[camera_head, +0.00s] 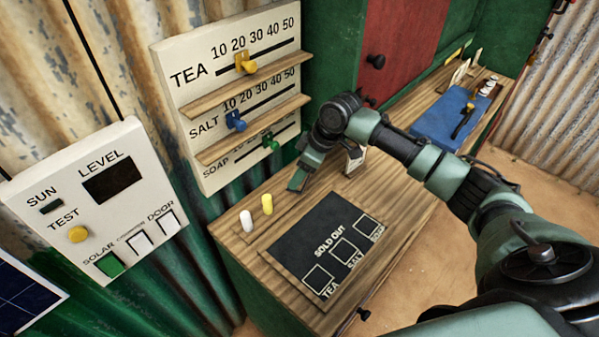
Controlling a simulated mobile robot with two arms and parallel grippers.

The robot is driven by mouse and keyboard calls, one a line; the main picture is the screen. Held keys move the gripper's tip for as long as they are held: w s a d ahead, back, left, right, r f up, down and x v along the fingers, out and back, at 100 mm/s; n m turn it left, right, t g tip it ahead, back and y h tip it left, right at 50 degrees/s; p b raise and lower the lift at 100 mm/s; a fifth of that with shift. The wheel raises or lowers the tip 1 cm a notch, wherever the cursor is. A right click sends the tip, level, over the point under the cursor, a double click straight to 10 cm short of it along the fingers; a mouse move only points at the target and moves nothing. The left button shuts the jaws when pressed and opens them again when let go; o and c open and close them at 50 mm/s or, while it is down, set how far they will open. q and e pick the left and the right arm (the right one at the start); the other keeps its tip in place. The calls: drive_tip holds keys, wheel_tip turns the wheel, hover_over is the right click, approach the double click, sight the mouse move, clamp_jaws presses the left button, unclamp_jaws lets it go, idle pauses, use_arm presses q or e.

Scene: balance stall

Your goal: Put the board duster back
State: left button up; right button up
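The sold-out board (322,248), a black slate in a wooden frame marked TEA, SALT and SOAP, lies on the wooden counter. A white chalk-like peg (247,221) and a yellow one (267,204) stand just beyond its left end. My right gripper (297,182) points down near the counter's back edge, beyond the board and right of the yellow peg. A small dark piece with a brown edge shows at its fingertips. I cannot tell whether this is the board duster or part of the gripper. No duster shows clearly elsewhere. My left gripper is not in view.
A slider panel (205,150) for tea, salt and soap stands behind the counter. A white control panel (95,205) is at left. A small white item (355,160) stands partly behind my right arm. A blue mat (440,126) with a dark-handled tool lies farther right.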

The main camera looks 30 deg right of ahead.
drive_tip(key=shift+f, duration=0.6)
drive_tip(key=shift+w+a+f+p, duration=0.1)
drive_tip(key=shift+w+f+p, duration=0.1)
drive_tip(key=shift+p, duration=0.25)
drive_tip(key=shift+f, duration=0.15)
drive_tip(key=shift+f, duration=0.1)
drive_tip(key=o, duration=1.3)
drive_tip(key=b+v, duration=0.2)
drive_tip(key=v, duration=1)
